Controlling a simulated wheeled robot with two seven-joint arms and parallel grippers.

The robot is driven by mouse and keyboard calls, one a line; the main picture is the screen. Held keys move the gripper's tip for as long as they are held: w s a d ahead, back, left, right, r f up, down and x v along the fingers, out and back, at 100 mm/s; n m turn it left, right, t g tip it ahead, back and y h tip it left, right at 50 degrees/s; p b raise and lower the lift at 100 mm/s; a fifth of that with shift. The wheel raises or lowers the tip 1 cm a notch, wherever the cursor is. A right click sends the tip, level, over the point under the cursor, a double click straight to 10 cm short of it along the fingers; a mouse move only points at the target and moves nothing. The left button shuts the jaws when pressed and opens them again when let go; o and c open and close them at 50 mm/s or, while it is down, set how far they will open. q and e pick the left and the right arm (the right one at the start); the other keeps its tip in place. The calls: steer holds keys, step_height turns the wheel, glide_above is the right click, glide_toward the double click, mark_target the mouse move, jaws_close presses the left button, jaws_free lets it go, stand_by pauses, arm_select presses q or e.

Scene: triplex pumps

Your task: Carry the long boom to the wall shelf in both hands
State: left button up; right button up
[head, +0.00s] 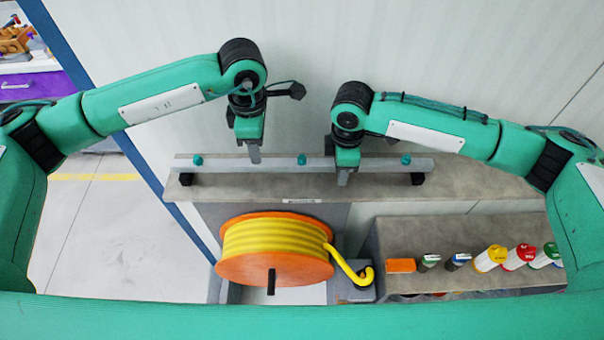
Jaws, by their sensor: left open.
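The long boom (225,164) is a pale grey bar with teal knobs along it. It lies level along the wall shelf (480,184), with black blocks under its two ends. My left gripper (254,157) is open, pointing down at the boom left of its middle knob. My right gripper (343,178) points down at the boom right of the middle knob. Its fingers show edge-on in front of the bar, so I cannot tell whether they grip it. The gripper bodies hide short parts of the boom.
An orange reel (275,270) with yellow hose stands below the shelf. A lower bench (430,234) at right holds an orange box (401,266) and several capped bottles. The wall is close behind the shelf. A purple drawer (30,85) shows at far left, with open floor (90,220) below.

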arm_select(q)
step_height(320, 180, up, 3)
arm_select(e)
steer(key=shift+r, duration=0.25)
arm_select(q)
steer(key=shift+r, duration=0.1)
arm_select(e)
step_height(320, 180, up, 12)
steer(key=shift+f, duration=0.25)
stand_by(0.4)
